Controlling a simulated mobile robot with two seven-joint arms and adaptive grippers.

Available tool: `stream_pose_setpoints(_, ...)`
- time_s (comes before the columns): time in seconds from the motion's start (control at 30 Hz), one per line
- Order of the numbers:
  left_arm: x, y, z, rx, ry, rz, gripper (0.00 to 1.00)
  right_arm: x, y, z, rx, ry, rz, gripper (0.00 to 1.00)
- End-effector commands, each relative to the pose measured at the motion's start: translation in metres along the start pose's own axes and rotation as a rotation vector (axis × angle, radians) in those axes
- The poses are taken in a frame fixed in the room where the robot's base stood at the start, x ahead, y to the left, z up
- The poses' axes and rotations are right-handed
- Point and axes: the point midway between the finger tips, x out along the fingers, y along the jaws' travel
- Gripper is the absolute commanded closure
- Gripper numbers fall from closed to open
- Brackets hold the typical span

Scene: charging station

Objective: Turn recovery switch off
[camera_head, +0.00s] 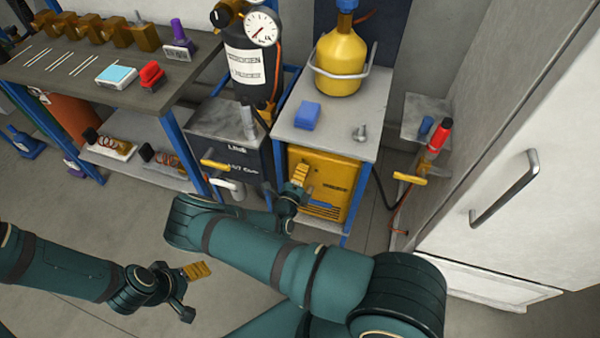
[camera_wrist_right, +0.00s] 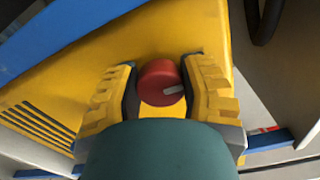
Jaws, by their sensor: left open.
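The recovery switch, a round red knob (camera_wrist_right: 160,83) with a white mark pointing right, sits on the yellow machine (camera_wrist_right: 215,25) in the right wrist view. My right gripper (camera_wrist_right: 162,80) has one yellow finger on each side of the knob. The gaps are very narrow, and I cannot tell whether the fingers touch it. In the head view the right gripper (camera_head: 302,184) is at the front of the yellow machine (camera_head: 333,184), and the knob is hidden. My left gripper (camera_head: 190,290) is open and empty above the floor at lower left.
The machine stands under a grey-topped stand (camera_head: 345,125) with blue legs, carrying a yellow tank (camera_head: 341,60) and a blue block (camera_head: 307,115). A dark unit (camera_head: 225,150) is left of it. A white door (camera_head: 540,130) with a handle stands at right.

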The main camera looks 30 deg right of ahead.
Motion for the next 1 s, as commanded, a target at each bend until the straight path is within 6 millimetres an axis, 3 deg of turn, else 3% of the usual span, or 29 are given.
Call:
stream_pose_setpoints(0.03,0.000,0.000,0.000,0.000,0.000,0.000,0.26,0.001,-0.001,-0.001,-0.001,0.001,-0.002,0.42)
stream_pose_setpoints(0.1,0.000,0.000,0.000,0.000,0.000,0.000,0.26,0.001,-0.001,-0.001,-0.001,0.001,-0.002,0.26)
stream_pose_setpoints(0.47,0.000,0.000,0.000,0.000,0.000,0.000,0.26,-0.004,0.000,0.000,0.001,0.000,0.000,0.26)
stream_pose_setpoints(0.57,0.000,0.000,0.000,0.000,0.000,0.000,0.26,-0.014,0.000,0.001,0.001,-0.001,0.000,0.26)
stream_pose_setpoints(1.0,0.000,0.000,0.000,0.000,0.000,0.000,0.26,-0.097,0.000,0.000,0.000,-0.001,0.000,0.26)
